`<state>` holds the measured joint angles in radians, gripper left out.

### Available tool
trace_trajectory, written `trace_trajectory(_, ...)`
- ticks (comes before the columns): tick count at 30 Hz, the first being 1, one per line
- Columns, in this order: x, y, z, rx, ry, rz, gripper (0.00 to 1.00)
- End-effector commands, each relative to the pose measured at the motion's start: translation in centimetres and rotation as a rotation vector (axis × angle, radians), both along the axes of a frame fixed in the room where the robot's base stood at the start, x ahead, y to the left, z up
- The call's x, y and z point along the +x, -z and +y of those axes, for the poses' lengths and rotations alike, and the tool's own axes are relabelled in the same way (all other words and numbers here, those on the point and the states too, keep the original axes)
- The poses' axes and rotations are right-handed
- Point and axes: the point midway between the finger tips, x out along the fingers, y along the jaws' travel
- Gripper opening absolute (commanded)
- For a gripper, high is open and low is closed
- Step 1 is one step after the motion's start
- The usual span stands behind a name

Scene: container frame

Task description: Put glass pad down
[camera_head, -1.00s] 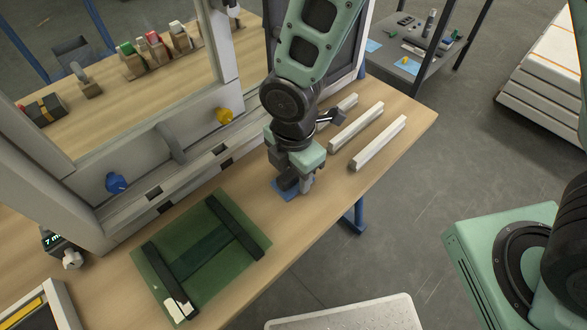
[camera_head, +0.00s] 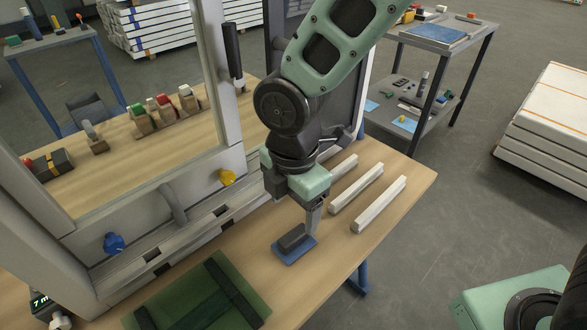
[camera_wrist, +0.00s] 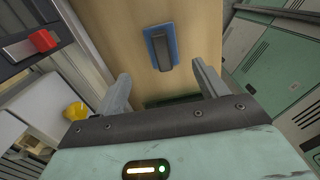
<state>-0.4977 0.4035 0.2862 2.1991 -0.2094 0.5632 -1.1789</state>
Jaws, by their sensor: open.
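The glass pad (camera_head: 294,247) is a blue rectangular base with a dark raised grip, lying on the wooden table below my gripper. It also shows in the wrist view (camera_wrist: 161,47), lying beyond the fingertips and between their lines. My gripper (camera_head: 311,222) is open and stands above the pad, apart from it. In the wrist view its two fingers (camera_wrist: 160,78) are spread wide with nothing between them.
White bars (camera_head: 356,192) lie on the table to the right. The grey frame (camera_head: 90,248) with yellow (camera_head: 227,177) and blue (camera_head: 113,243) knobs stands to the left. Bare tabletop surrounds the pad.

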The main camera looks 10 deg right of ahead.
Motion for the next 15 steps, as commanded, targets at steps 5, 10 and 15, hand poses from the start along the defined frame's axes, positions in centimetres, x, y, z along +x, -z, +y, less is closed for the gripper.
trace_trajectory(5, 0.1, -4.2, 0.0, 0.003, 0.002, -0.005, 0.72)
trace_trajectory(10, 0.1, -6.8, 0.0, 0.001, 0.001, -0.002, 0.72)
trace_trajectory(15, 0.0, -8.0, 0.0, 0.0, 0.001, 0.0, 0.72)
